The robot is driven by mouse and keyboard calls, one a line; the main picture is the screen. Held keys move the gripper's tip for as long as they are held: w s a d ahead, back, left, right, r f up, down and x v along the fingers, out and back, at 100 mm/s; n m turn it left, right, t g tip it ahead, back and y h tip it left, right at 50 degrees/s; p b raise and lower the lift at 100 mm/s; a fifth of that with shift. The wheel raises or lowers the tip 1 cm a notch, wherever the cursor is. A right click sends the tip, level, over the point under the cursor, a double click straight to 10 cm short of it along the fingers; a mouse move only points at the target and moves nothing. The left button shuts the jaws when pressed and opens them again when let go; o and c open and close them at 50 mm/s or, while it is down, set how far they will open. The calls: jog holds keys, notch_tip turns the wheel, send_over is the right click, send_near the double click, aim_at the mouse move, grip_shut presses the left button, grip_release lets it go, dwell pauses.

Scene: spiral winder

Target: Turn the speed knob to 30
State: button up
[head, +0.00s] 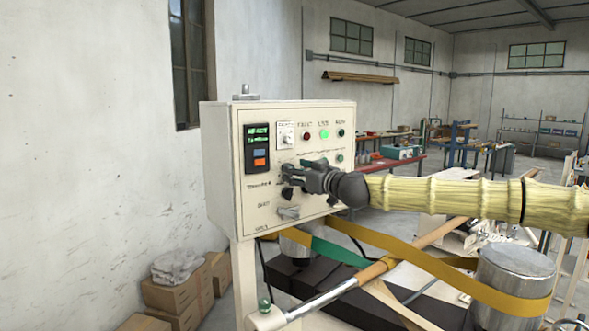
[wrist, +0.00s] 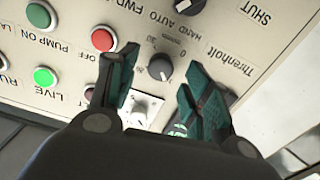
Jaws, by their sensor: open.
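The speed knob (wrist: 161,67) is a small dark round knob on the panel, with numbers printed around it, in the wrist view. The panel appears upside down there, and I cannot tell which number the knob points to. My gripper (wrist: 161,82) is open, with one green-padded finger on either side of the knob and a gap to it. In the head view my gripper (head: 290,180) is in front of the cream control box (head: 228,165) and hides the knob. Whether the fingertips touch the panel is unclear.
A dark hand/auto selector (wrist: 188,5) is close to the speed knob. A red button (wrist: 103,39), a green lamp (wrist: 44,77) and a white switch plate (wrist: 140,110) are also near. A yellow belt (head: 400,262) runs below my arm.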

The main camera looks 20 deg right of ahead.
jog(key=shift+x, duration=0.85)
jog(key=c, duration=1)
